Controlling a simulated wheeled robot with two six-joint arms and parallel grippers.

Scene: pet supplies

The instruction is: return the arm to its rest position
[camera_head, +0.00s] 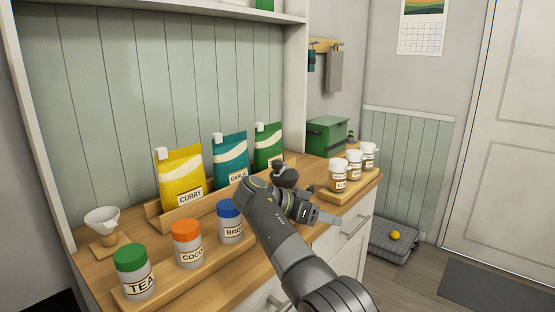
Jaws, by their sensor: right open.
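My right arm comes in from the bottom right and reaches over the front of the wooden counter (265,262). My right gripper (322,216) is open, with nothing seen between its fingers. It is in front of the small wooden tray (357,191) that holds small white-capped jars (339,176), to the left of them. My left gripper is not in view.
Jars with green (131,258), orange (187,231) and blue (229,208) lids stand on a front board, the blue one just left of my forearm. Yellow (181,178), teal (231,157) and green (268,146) bags stand behind. A green box (326,135) sits at the back.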

